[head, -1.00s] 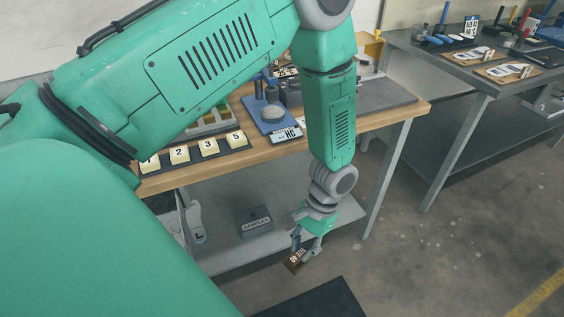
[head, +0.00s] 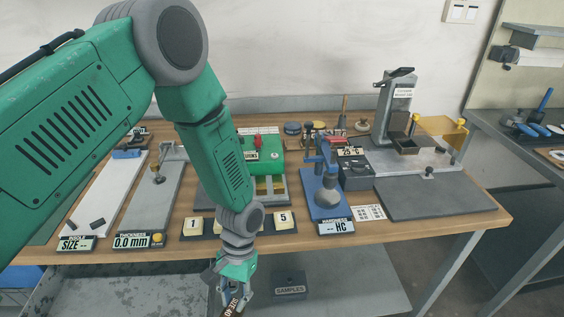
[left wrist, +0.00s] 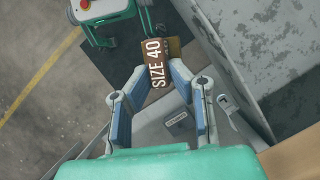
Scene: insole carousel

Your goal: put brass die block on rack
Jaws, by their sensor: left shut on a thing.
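A brown, brass-edged block marked SIZE 40 (head: 233,306), which I take for the brass die block, is in my left gripper (head: 231,294), low in front of the bench's front edge. In the left wrist view the block (left wrist: 158,60) sits between the two fingertips of the left gripper (left wrist: 156,79), which is shut on it. The block's lower end is cut off in the head view. A grey tray-like holder with brass-coloured pieces (head: 270,187) stands mid-bench, partly behind my arm; I cannot tell whether it is the rack. My right gripper is not in view.
The wooden bench (head: 400,235) carries a row of numbered blocks (head: 283,219), a blue hardness tester (head: 325,205), a thickness gauge (head: 160,205) and a grey stand at right. A SAMPLES box (head: 290,285) is on the lower shelf. A dark plate (head: 435,197) at right is bare.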

